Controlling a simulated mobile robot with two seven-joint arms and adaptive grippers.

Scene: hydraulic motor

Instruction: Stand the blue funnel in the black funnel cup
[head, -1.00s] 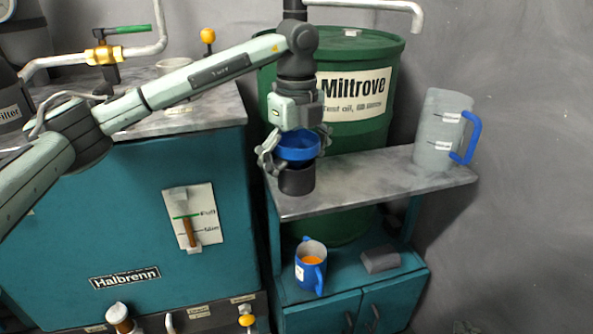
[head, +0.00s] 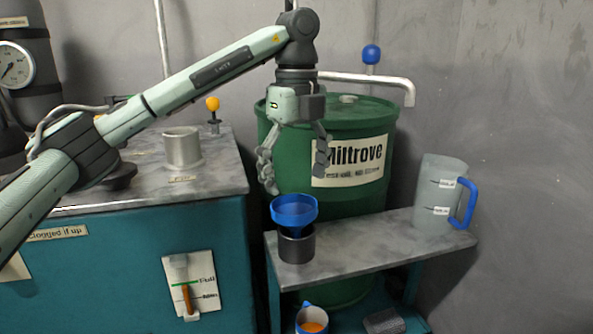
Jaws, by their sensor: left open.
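The blue funnel (head: 294,210) stands upright in the black funnel cup (head: 296,246), its wide rim above the cup and its lower part hidden inside. The cup stands on the left end of the grey shelf (head: 350,247). My left gripper (head: 294,182) is open and empty, fingers pointing down, just above the funnel and apart from it. My right gripper is not in view.
A clear jug with a blue handle (head: 440,197) stands at the shelf's right end. The green Miltrove drum (head: 345,190) is behind the shelf. A blue mug (head: 311,319) with orange contents is below. The shelf's middle is clear.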

